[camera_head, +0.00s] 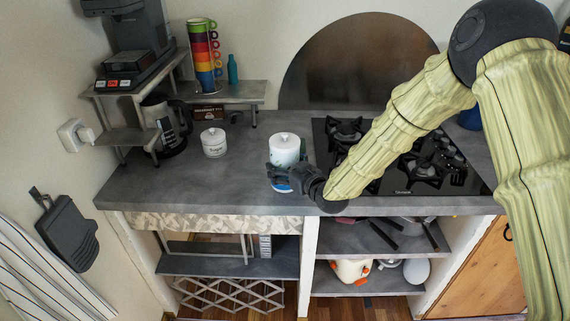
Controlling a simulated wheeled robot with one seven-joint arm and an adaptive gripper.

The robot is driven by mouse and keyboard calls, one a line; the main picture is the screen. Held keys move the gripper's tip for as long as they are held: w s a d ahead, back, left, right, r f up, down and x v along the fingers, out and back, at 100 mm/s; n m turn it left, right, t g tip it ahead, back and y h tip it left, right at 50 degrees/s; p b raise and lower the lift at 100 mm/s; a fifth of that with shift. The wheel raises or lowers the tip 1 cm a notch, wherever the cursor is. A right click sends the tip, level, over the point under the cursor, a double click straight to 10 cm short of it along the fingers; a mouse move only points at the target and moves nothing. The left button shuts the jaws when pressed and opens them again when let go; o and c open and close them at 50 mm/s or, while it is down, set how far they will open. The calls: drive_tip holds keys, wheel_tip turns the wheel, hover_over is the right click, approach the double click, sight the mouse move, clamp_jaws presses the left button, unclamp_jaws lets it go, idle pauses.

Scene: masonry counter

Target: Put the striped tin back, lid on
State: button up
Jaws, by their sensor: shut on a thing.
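A white tin (285,149) with coloured blue and green parts low on its side stands upright at the middle of the grey counter. It looks like the striped tin, though most of its lower side is hidden. A white lid with a small knob (284,137) sits on its top. My gripper (281,177) reaches in from the right and is shut on the tin's lower part. I cannot tell whether the tin's base touches the counter (215,183). A smaller white lidded sugar pot (214,143) stands to the left, apart from the tin.
A black gas hob (420,185) lies to the right under my arm. A stepped shelf (236,91) at the back left holds a coffee machine (131,45), stacked coloured cups (203,50) and a blue bottle (232,69). A kettle (165,125) stands below. Counter between pot and tin is clear.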

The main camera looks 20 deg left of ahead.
drive_tip(key=shift+f, duration=0.25)
drive_tip(key=o, duration=1.1)
drive_tip(key=shift+r, duration=0.1)
drive_tip(key=shift+r, duration=0.15)
drive_tip(key=shift+s+d, duration=0.2)
drive_tip(key=shift+d, duration=0.1)
drive_tip(key=b+v, duration=0.3)
drive_tip(key=v, duration=0.8)
drive_tip(key=shift+s+d, duration=0.1)
drive_tip(key=shift+s, duration=0.05)
